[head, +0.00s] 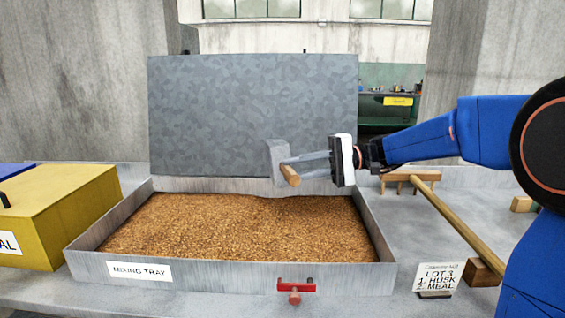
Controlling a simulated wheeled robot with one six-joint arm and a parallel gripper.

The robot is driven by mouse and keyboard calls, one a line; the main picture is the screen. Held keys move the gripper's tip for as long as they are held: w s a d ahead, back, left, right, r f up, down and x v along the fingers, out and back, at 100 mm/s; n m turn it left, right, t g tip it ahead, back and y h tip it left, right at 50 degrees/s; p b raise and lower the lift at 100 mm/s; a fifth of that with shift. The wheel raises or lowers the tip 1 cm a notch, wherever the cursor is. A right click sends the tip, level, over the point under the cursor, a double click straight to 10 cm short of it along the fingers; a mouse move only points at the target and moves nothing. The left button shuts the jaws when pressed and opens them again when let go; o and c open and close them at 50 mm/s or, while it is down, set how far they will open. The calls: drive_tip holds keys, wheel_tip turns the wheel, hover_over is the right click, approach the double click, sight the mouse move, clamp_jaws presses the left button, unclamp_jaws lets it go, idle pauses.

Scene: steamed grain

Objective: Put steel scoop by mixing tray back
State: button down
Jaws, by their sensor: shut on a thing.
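The steel scoop (277,159) has a grey metal head and a short wooden handle (290,175). My gripper (292,170) is shut on the scoop's handle and holds it above the back right part of the mixing tray. The mixing tray (225,272) is a shallow metal tray full of brown grain, with a label on its front wall. The scoop appears to be clear of the grain. Its head hides a small part of the upright grey panel behind it.
A grey panel (240,110) stands upright behind the tray. A yellow box (65,215) is at the left. A long wooden pole (450,222) lies on a wooden rack (410,176) and block at the right. A lot card (438,277) and red-handled fitting (297,286) are in front.

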sight(283, 172)
drive_tip(key=shift+s+a+f+h, duration=0.1)
drive_tip(key=shift+a+f+h, duration=0.25)
drive_tip(key=shift+h, duration=0.25)
drive_tip(key=shift+a+f+h, duration=0.2)
drive_tip(key=shift+a+h, duration=0.2)
drive_tip(key=shift+h, duration=0.2)
drive_tip(key=shift+s+a+r+n+h, duration=0.1)
drive_tip(key=shift+a+n+h, duration=0.1)
drive_tip(key=shift+a+h, duration=0.45)
drive_tip(key=shift+s+a+r+n+h, duration=0.1)
drive_tip(key=shift+a+n+h, duration=0.15)
drive_tip(key=shift+h, duration=0.7)
drive_tip(key=shift+f, duration=0.1)
